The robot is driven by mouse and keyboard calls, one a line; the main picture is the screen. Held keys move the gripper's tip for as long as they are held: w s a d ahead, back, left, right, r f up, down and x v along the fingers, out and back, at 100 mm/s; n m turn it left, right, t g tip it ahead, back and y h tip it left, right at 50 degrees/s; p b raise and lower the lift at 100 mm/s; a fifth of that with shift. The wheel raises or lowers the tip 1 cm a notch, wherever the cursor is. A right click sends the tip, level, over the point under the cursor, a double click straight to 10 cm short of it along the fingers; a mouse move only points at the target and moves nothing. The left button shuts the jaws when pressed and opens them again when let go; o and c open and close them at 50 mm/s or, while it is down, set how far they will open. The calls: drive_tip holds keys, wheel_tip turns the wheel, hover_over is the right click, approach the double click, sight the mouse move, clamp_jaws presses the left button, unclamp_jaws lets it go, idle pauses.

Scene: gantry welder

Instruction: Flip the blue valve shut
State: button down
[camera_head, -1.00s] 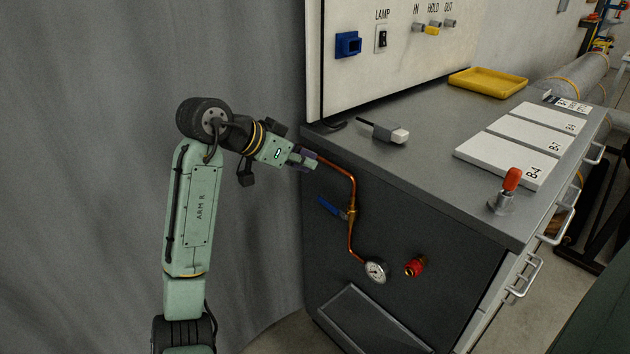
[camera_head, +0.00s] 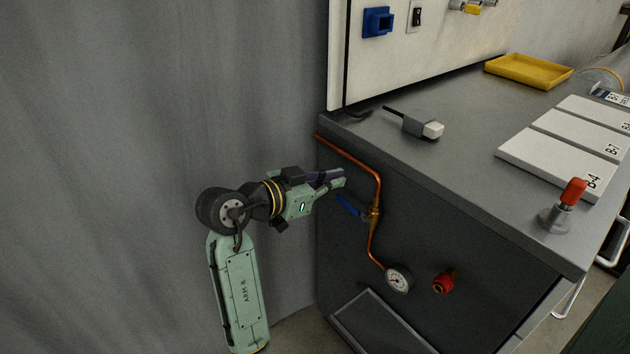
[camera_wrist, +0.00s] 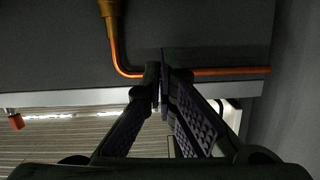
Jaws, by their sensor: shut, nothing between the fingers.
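The blue valve handle (camera_head: 349,206) sticks out up and to the left from the brass valve body (camera_head: 374,214) on the copper pipe (camera_head: 379,187), on the dark side of the bench. My gripper (camera_head: 342,178) is shut and empty, above and a little left of the handle, apart from it as far as I can tell. In the wrist view my closed fingertips (camera_wrist: 160,72) lie over the horizontal run of the copper pipe (camera_wrist: 215,71). The brass fitting (camera_wrist: 108,8) shows at the top left there. The blue handle is not visible in the wrist view.
A pressure gauge (camera_head: 398,279) and a red knob (camera_head: 443,282) sit lower on the same side. The bench top (camera_head: 430,165) overhangs above. A grey curtain (camera_head: 150,120) hangs to the left.

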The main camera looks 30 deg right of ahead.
sight(338, 198)
drive_tip(key=f, duration=0.1)
drive_tip(key=d+f, duration=0.1)
drive_tip(key=f, duration=0.1)
drive_tip(key=d+f+p, duration=0.1)
drive_tip(key=shift+w+d+f, duration=0.1)
drive_tip(key=shift+w+f, duration=0.15)
drive_tip(key=shift+f, duration=0.05)
drive_tip(key=shift+f, duration=0.1)
drive_tip(key=shift+w+f+n+b, duration=0.2)
drive_tip(key=shift+f+n+b, duration=0.15)
drive_tip(key=shift+f, duration=0.25)
drive_tip(key=shift+r, duration=0.1)
